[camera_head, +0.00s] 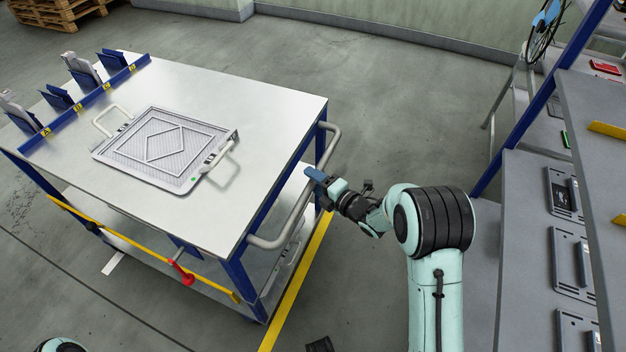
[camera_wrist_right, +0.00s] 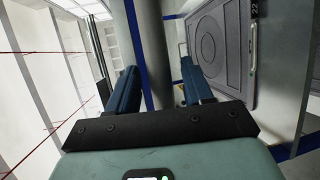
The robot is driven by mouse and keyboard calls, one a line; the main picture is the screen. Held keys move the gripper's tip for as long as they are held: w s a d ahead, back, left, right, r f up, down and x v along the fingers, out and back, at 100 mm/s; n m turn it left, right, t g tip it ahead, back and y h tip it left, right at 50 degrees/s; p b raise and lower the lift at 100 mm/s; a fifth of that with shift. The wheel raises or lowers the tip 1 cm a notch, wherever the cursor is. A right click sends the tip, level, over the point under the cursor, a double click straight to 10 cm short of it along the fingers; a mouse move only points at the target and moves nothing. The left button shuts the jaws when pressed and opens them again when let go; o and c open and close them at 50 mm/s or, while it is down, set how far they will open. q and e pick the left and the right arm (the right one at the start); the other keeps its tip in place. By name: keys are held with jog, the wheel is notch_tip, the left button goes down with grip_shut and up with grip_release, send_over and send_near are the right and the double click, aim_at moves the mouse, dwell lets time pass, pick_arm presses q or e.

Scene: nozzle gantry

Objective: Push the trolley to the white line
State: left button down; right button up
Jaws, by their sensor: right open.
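The trolley (camera_head: 265,110) has a pale grey top, blue posts and a lower shelf. Its grey tube handle (camera_head: 272,241) bows out from the right end. My right gripper (camera_head: 318,177) is just outside the handle, jaws open. In the right wrist view, the handle (camera_wrist_right: 148,45) runs up between the two blue fingers of the right gripper (camera_wrist_right: 160,82); contact cannot be told. A piece of my left arm shows at the bottom left; the left gripper cannot be made out.
A grey tray (camera_head: 190,182) with two handles lies on the trolley top; several blue brackets line its left end. A yellow floor line (camera_head: 290,300) runs by the handle end. A rack (camera_head: 520,210) stands close on the right. Open floor lies behind the trolley.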

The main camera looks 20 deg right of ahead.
jog(key=shift+w+a+f, duration=0.1)
jog(key=shift+w+a, duration=0.05)
jog(key=shift+w, duration=0.25)
grip_shut()
jog(key=shift+w, duration=0.1)
